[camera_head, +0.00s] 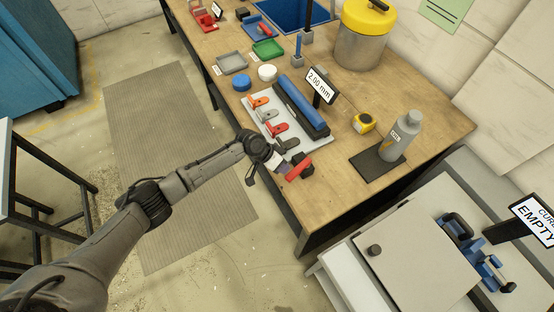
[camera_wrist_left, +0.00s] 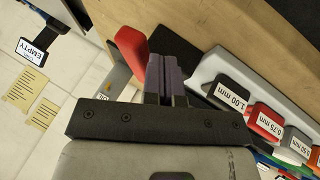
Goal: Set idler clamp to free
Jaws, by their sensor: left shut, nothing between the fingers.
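A red lever (camera_head: 299,167), which I take to be the idler clamp, is at the table's front edge, at the near end of the tray; its setting cannot be read. In the left wrist view the red lever (camera_wrist_left: 131,50) stands just left of my fingers, very close; I cannot tell if it touches. My left gripper (camera_head: 287,165) is shut and empty at the lever, covering part of it. Its purple fingers (camera_wrist_left: 161,75) are together in the wrist view. My right gripper is not in view.
A grey bottle (camera_head: 401,135) stands on a dark mat to the right, near a yellow tape measure (camera_head: 364,123). The floor mat (camera_head: 165,130) is clear.

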